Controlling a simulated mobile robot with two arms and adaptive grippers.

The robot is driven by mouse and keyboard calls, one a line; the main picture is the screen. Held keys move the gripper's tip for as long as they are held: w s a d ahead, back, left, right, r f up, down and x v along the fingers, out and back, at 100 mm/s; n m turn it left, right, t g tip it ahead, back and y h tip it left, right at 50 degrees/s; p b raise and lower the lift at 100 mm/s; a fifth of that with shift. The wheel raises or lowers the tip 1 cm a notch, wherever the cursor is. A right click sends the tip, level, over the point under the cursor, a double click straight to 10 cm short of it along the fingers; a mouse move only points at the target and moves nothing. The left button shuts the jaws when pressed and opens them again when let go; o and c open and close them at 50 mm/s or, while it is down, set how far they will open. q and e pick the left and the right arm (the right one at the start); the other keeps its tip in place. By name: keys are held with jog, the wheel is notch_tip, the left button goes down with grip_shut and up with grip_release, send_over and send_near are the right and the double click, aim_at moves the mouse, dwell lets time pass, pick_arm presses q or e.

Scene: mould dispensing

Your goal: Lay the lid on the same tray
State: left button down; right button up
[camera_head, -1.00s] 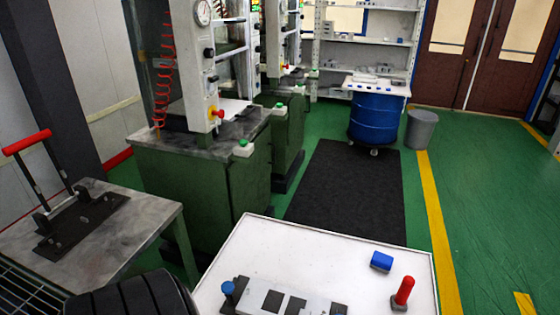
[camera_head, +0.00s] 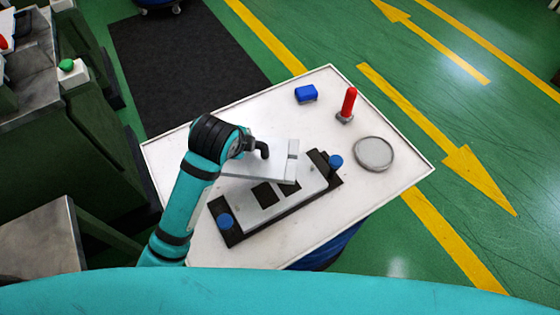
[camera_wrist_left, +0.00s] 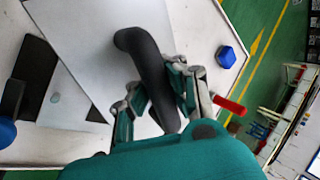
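The lid, a flat silver-grey plate (camera_head: 262,172) with a black curved handle (camera_head: 263,150), is over the far-left side of the mould tray. The tray is a long silver plate (camera_head: 254,213) with dark square openings in a black base with blue knobs (camera_head: 226,221). The lid covers part of it; I cannot tell whether it touches. My left gripper (camera_head: 252,147) is at the handle. In the left wrist view its fingers (camera_wrist_left: 158,100) close around the black handle (camera_wrist_left: 148,70) above the lid (camera_wrist_left: 95,45). My right gripper is not in view.
All this is on a white table top (camera_head: 200,250) with a raised rim. A blue block (camera_head: 306,94), a red-handled tool (camera_head: 348,103) and a round grey dish (camera_head: 373,153) are at the far right. A green machine (camera_head: 85,150) stands left of the table.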

pick_arm(q)
jog(key=w+f+m+b, duration=0.1)
jog(key=w+d+f+m+h+b, duration=0.1)
jog(key=w, duration=0.1)
jog(key=w+f+m+h+b, duration=0.1)
jog(key=shift+w+d+m+g, duration=0.25)
jog(key=shift+m+g, duration=0.05)
jog(key=shift+m, duration=0.1)
jog(key=w+a+r+m+g+h+b, duration=0.2)
jog(key=w+a+m+g+h+b, duration=0.1)
jog(key=w+a+m+b, duration=0.35)
jog(key=f, duration=0.6)
jog(key=shift+w+d+f+b, duration=0.15)
jog(key=shift+w+f+b, duration=0.15)
jog(key=shift+w+b, duration=0.1)
jog(key=shift+w+f, duration=0.1)
jog(key=shift+f, duration=1.25)
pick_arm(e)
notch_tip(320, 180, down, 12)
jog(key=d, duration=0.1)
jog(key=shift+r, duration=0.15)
pick_arm(q)
jog(key=shift+f, duration=0.1)
